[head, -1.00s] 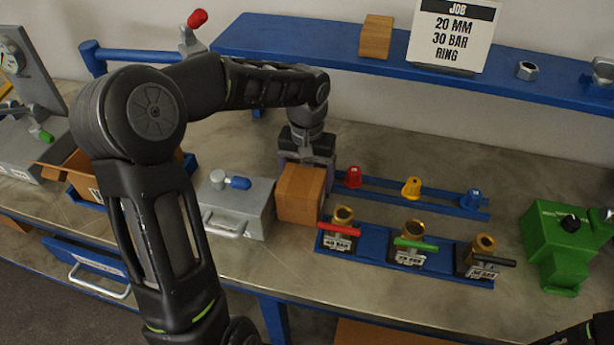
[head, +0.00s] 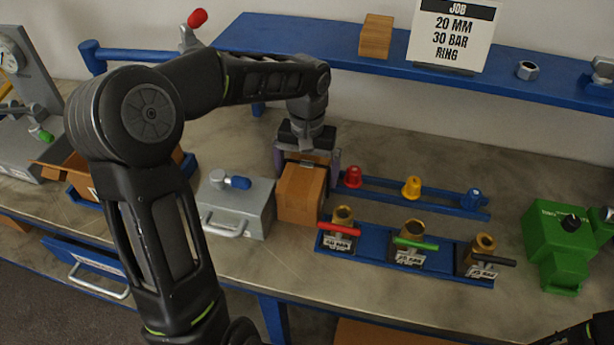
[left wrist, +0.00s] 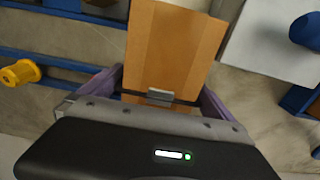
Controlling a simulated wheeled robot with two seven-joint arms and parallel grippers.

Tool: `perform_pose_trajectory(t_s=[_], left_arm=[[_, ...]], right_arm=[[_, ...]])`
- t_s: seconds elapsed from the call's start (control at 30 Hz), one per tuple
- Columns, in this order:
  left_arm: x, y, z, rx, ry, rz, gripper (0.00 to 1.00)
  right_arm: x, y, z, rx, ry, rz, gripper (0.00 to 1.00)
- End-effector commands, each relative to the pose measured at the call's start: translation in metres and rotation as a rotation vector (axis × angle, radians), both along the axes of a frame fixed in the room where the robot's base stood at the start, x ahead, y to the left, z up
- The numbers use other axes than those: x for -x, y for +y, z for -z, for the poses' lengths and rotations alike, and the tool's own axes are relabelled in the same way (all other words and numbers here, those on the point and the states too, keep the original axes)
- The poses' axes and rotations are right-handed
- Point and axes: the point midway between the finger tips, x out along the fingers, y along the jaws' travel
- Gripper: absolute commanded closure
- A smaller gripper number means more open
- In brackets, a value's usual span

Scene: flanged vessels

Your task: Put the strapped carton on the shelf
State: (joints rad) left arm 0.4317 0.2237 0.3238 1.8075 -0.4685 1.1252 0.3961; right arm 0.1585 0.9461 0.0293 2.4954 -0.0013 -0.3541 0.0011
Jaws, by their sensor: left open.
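The strapped carton (head: 300,196) is a brown box with a dark strap and a metal buckle; it stands on the bench beside the grey metal case. My left gripper (head: 307,172) is open over the carton's far end, a finger on each side. In the left wrist view the carton (left wrist: 172,50) lies between the purple fingers of the gripper (left wrist: 158,92), with gaps beside it. The carton's underside is hidden. The blue shelf (head: 322,48) runs along the wall above the bench. My right gripper is out of view.
The grey case (head: 236,205) stands close left of the carton. The blue valve rack (head: 375,247) and the rail of coloured caps (head: 385,190) are close on its right. A wooden block (head: 376,36) and a job sign (head: 453,35) stand on the shelf; its left part is clear.

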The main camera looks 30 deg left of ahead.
Motion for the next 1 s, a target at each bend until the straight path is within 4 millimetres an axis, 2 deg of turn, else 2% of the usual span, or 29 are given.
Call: perform_pose_trajectory(t_s=[0.3, 0.5, 0.67, 1.0], left_arm=[[-0.001, -0.001, -0.065, 0.000, -0.006, 0.000, 0.00], [-0.001, 0.000, -0.095, 0.000, -0.003, 0.000, 0.00], [0.000, 0.000, -0.103, 0.002, -0.002, 0.000, 0.00], [0.000, 0.000, -0.103, 0.001, 0.000, 0.000, 0.00]], right_arm=[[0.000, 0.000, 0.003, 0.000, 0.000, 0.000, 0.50], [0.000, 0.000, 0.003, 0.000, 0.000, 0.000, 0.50], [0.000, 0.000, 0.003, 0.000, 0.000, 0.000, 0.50], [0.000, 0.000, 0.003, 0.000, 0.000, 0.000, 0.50]])
